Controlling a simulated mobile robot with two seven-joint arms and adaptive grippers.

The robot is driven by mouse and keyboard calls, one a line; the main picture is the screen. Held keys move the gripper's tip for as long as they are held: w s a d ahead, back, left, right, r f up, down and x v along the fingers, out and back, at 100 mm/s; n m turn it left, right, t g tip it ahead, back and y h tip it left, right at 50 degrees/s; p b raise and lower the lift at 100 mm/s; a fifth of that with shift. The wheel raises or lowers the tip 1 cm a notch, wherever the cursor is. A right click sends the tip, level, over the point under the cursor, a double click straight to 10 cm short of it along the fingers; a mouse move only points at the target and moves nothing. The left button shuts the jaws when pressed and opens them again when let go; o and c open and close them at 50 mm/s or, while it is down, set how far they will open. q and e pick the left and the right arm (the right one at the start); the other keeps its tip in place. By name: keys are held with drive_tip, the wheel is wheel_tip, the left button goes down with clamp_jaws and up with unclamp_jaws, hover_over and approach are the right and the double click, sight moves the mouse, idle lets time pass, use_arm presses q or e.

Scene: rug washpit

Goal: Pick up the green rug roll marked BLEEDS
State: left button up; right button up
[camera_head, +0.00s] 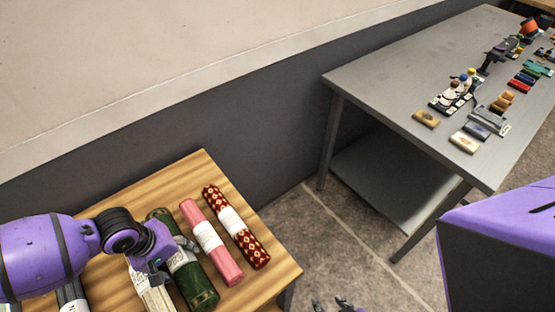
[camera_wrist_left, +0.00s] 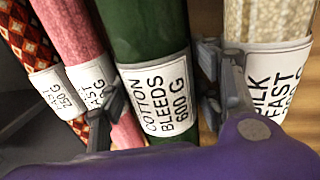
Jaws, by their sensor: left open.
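The green rug roll (camera_head: 200,289) lies on the wooden table, with a white label band. In the left wrist view the green roll (camera_wrist_left: 146,25) shows its label, reading COTTON BLEEDS 600 G. My left gripper (camera_head: 172,257) is over this roll. In the left wrist view the open fingers of my left gripper (camera_wrist_left: 160,98) stand on either side of the green roll at its label. One finger is between it and the pink roll, the other between it and the cream roll. Contact cannot be told. At the bottom of the head view, small dark gripper parts show, too cut off to judge.
A pink roll (camera_head: 227,267) and a red patterned roll (camera_head: 250,248) lie right of the green one. A cream roll (camera_head: 157,298) lies close on its left. The wooden table (camera_head: 205,167) ends at right; a metal table (camera_head: 390,75) holds several small items.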

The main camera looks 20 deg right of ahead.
use_arm(q)
drive_tip(key=c, duration=1.4)
drive_tip(key=shift+w+r, duration=0.1)
clamp_jaws()
